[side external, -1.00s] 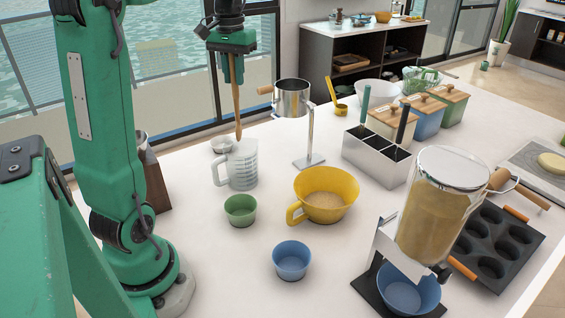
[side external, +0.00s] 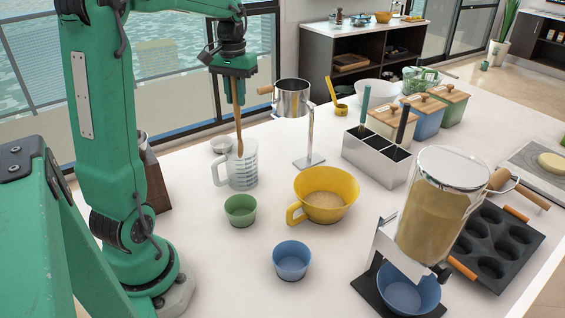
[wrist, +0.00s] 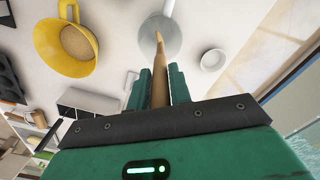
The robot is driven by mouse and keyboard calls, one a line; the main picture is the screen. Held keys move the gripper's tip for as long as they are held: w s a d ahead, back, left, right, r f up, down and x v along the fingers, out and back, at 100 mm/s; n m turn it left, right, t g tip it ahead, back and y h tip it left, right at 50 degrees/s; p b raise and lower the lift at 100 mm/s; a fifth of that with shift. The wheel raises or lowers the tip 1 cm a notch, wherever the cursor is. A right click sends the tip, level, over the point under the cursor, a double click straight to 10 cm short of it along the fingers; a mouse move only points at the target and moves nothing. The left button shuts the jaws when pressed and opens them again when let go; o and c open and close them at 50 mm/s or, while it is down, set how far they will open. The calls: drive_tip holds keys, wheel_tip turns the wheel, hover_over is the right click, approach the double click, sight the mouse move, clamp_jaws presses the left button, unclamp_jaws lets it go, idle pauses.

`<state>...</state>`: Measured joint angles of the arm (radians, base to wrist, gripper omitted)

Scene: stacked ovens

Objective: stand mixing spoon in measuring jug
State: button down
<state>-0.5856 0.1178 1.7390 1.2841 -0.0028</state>
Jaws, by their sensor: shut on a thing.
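The wooden mixing spoon (side external: 238,122) hangs nearly upright from my gripper (side external: 237,84), which is shut on its upper part. The clear measuring jug (side external: 243,172) with dark markings stands on the white counter, its handle to the left. The spoon's lower end overlaps the jug's mouth in the side view and appears to be at or just inside the rim. In the wrist view, the spoon (wrist: 160,75) runs between the fingers of my gripper (wrist: 160,85) towards the round jug (wrist: 160,38). How deep the tip reaches I cannot tell.
A green cup (side external: 240,211), a yellow handled bowl (side external: 325,195) and a blue cup (side external: 291,260) stand in front of the jug. A metal stand with a cup (side external: 292,98) is close on the right. A small white bowl (side external: 221,145) sits behind the jug.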

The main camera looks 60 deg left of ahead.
sight(237, 115)
drive_tip(key=shift+f, duration=1.6)
drive_tip(key=c, duration=1.2)
unclamp_jaws()
drive_tip(key=shift+r, duration=3.95)
